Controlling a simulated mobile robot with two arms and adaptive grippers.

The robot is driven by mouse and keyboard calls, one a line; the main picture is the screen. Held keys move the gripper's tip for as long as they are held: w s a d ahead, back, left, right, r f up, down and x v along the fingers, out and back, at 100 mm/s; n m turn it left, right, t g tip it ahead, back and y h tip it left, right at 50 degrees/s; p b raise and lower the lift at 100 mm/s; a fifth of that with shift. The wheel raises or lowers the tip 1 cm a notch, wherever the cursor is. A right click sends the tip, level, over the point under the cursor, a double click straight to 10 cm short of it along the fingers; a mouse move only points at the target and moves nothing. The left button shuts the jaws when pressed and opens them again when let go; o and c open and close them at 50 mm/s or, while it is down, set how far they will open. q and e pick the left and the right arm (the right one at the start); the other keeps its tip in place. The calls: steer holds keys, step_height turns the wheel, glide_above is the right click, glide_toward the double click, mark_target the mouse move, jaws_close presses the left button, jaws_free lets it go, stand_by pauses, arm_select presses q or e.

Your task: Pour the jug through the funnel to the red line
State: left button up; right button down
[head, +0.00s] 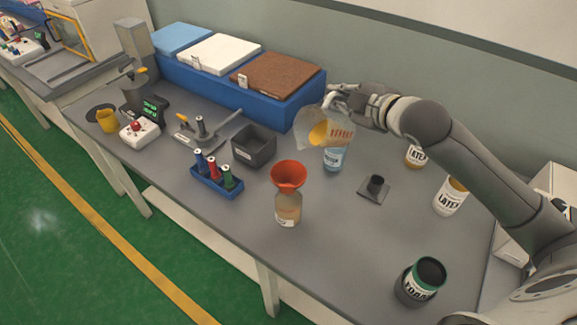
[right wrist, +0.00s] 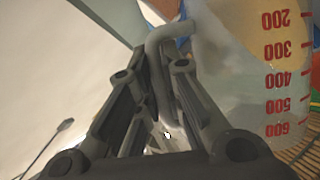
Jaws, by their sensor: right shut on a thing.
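My right gripper (head: 345,98) is shut on the handle of a clear jug (head: 339,134) with red markings. The jug is held tilted above the table, behind and to the right of the funnel, with some yellow-orange content showing. In the right wrist view, the fingers (right wrist: 165,130) close around the handle, and the jug wall (right wrist: 245,85) shows red numbers. An orange-red funnel (head: 288,175) stands in the neck of a bottle (head: 288,210) with a tan body and pale label. I cannot make out a red line on it. My left gripper is out of view.
A light blue bottle (head: 334,160) stands below the jug. A dark square stand (head: 374,190), LATEX bottles (head: 449,198) and a green-rimmed pot (head: 420,283) are to the right. A grey bin (head: 254,147) and blue rack (head: 216,180) stand left of the funnel. The table front is clear.

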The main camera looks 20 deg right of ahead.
steer(key=shift+w+d+f+m, duration=0.15)
steer(key=shift+d+f+m, duration=0.05)
steer(key=shift+f+m, duration=0.1)
steer(key=d+f, duration=0.1)
steer(key=f+m+y+p, duration=0.1)
steer(key=f, duration=0.1)
steer(key=w+d+f+m+g+p, duration=0.1)
steer(key=shift+d+f+y, duration=0.15)
steer(key=shift+d+y, duration=0.15)
steer(key=shift+y, duration=0.1)
steer(key=shift+w+d+f, duration=0.1)
steer(key=shift+d+f, duration=0.1)
steer(key=shift+f, duration=0.05)
steer(key=w+d+f+m+g+y+b, duration=0.1)
steer(key=w+d+f+m+y+b, duration=0.25)
steer(key=f+b, duration=0.65)
step_height(320, 180, up, 7)
steer(key=s+m+p, duration=0.1)
steer(key=shift+s+d, duration=0.25)
steer(key=shift+d, duration=0.2)
steer(key=shift+f, duration=0.1)
